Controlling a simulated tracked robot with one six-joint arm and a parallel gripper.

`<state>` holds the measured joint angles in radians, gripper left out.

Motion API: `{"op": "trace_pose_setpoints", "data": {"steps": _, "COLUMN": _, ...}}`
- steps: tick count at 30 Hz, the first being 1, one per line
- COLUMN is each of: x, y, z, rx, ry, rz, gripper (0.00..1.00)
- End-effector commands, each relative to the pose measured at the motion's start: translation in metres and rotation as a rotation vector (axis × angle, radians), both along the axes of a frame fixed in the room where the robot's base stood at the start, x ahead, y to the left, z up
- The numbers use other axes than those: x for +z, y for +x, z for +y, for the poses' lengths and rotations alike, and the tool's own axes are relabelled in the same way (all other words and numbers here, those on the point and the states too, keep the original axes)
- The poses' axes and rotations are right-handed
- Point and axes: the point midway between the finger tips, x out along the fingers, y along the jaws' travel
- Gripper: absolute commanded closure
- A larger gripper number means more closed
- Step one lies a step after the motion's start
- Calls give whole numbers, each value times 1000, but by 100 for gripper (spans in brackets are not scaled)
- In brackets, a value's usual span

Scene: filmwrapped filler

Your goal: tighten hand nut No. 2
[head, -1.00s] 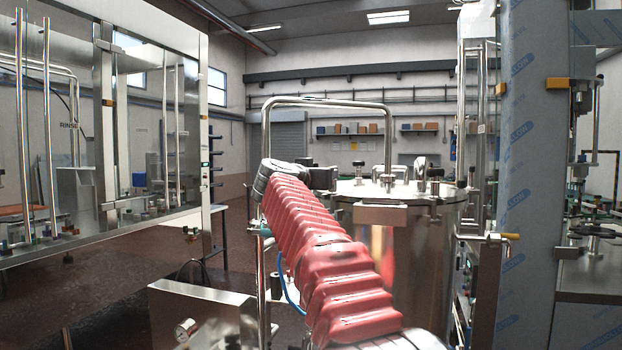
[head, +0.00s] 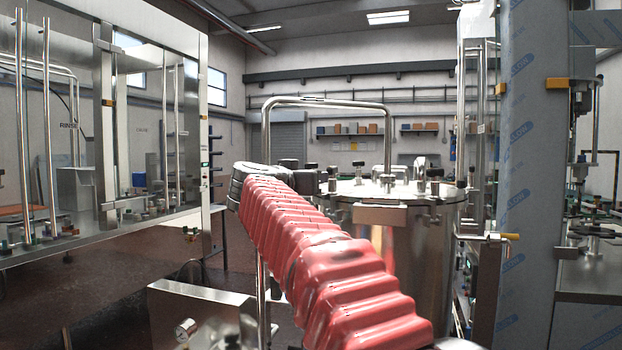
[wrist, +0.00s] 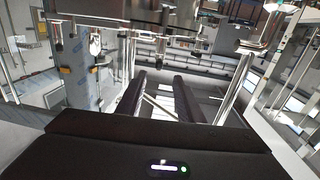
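A steel vessel (head: 385,245) with a flat round lid stands right of my arm in the head view. Several dark knobs like hand nuts sit around its lid; one is at the front (head: 387,182), another at the back (head: 359,167). I see no numbers, so I cannot tell which is No. 2. My gripper is not clear in the head view, where the end of my red-sleeved arm lies left of the lid. In the wrist view my gripper (wrist: 162,85) shows two dark fingers spread apart with nothing between them. No nut is clearly recognisable there.
A tall pipe frame (head: 330,102) rises behind the arm and the vessel. A film-wrapped column (head: 530,180) stands at the right. A glazed rinse machine (head: 125,225) fills the left. A steel box (head: 203,312) stands low in front. Some open floor shows between the machine and the vessel.

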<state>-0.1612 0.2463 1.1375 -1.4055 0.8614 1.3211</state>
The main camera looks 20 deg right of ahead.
Motion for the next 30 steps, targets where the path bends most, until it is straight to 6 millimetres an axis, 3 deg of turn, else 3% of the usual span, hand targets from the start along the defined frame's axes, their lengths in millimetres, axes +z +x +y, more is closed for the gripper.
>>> {"op": "trace_pose_setpoints", "data": {"steps": 5, "x": -5, "y": -7, "z": -3, "rx": 1, "ry": 5, "rz": 25, "gripper": 66}}
{"op": "trace_pose_setpoints", "data": {"steps": 11, "x": -34, "y": -36, "z": -12, "rx": 12, "ry": 32, "rz": 142, "gripper": 66}}
{"op": "trace_pose_setpoints", "data": {"steps": 20, "x": -113, "y": -115, "z": -20, "rx": 73, "ry": 95, "rz": 410, "gripper": 66}}
{"op": "trace_pose_setpoints", "data": {"steps": 30, "x": -213, "y": -218, "z": -8, "rx": 199, "ry": 177, "rz": 682, "gripper": 66}}
